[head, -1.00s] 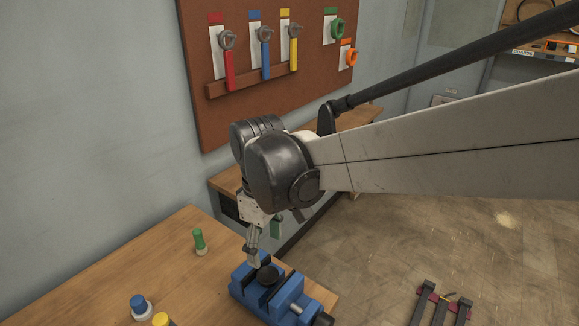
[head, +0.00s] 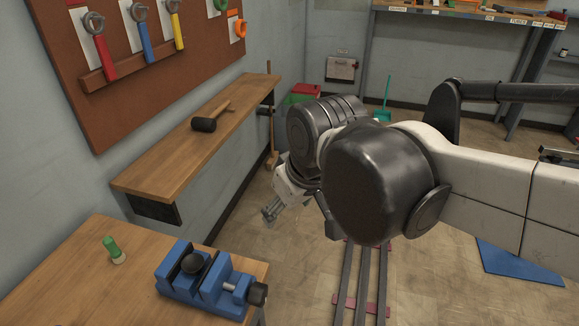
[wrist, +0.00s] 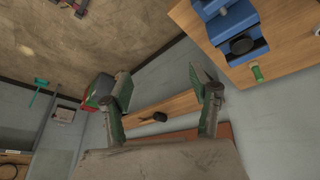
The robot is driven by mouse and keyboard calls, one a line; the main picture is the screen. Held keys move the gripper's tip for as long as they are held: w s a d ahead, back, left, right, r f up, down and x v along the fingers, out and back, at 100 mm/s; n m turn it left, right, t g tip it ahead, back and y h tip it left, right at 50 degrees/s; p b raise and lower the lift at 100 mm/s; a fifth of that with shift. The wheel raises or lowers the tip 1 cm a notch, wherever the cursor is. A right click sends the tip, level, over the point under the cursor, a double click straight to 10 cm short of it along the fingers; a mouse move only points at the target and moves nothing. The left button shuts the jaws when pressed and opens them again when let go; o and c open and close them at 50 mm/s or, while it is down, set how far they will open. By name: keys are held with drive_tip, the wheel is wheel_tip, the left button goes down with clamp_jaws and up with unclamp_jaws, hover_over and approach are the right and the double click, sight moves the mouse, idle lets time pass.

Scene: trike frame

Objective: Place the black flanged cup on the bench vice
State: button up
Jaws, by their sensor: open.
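The blue bench vice (head: 181,279) stands near the front right corner of the wooden bench. The black flanged cup (head: 192,262) sits on top of the vice, dark and round, apart from my gripper. In the wrist view the vice (wrist: 231,22) shows at the upper right with the dark disc of the cup (wrist: 241,45) on it. My gripper (wrist: 160,82) is open, with nothing between its green-sided fingers. In the head view it hangs to the right of the bench, over the floor, partly hidden by my arm.
A wall shelf (head: 165,165) behind holds a black-headed mallet (head: 204,124). A tool board (head: 125,85) hangs above it.

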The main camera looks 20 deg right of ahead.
drive_tip(key=s+d+f+m+t+h, duration=0.1)
drive_tip(key=s+d+m+t, duration=0.1)
drive_tip(key=s+d+m, duration=0.2)
drive_tip(key=d, duration=0.3)
drive_tip(key=shift+f, duration=0.2)
drive_tip(key=shift+f+b, duration=0.4)
